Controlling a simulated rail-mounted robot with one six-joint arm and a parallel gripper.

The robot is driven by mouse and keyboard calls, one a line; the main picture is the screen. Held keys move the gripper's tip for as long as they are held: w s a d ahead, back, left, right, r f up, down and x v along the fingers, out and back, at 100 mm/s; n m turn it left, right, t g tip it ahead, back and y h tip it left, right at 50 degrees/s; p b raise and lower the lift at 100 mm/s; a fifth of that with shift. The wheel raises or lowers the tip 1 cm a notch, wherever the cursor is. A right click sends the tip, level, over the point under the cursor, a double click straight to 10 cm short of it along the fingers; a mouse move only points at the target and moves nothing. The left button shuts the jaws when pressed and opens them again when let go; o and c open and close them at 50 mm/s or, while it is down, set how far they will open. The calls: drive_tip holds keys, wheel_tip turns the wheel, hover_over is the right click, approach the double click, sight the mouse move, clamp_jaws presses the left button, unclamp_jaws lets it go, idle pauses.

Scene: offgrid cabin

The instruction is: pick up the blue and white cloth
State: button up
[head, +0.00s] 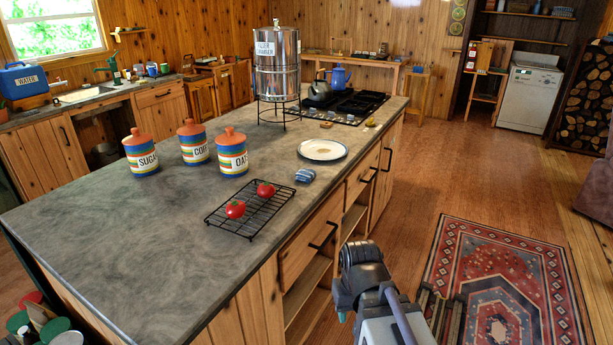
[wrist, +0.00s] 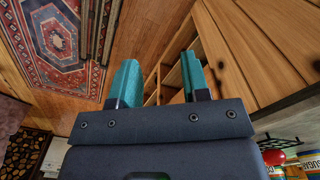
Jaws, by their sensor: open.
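The blue and white cloth (head: 305,175) is a small folded bundle on the grey countertop (head: 120,230). In the head view it lies near the counter's right edge, just in front of a white plate and to the right of a black wire rack. It does not show in the wrist view. My gripper (wrist: 159,60) has two teal fingers, spread apart with nothing between them. It hangs beside the counter's drawer side, well away from the cloth. In the head view my arm hides most of it, and only a bit of teal shows.
The wire rack (head: 221,215) holds two red tomatoes (head: 235,208) (head: 266,190). The plate (head: 323,147) lies behind the cloth. Striped canisters (head: 232,158) and a steel water filter (head: 277,70) stand further back. The front left countertop is bare. A patterned rug (head: 500,275) lies on the floor at right.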

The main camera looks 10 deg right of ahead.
drive_tip(key=shift+o, duration=0.4)
drive_tip(key=o, duration=1)
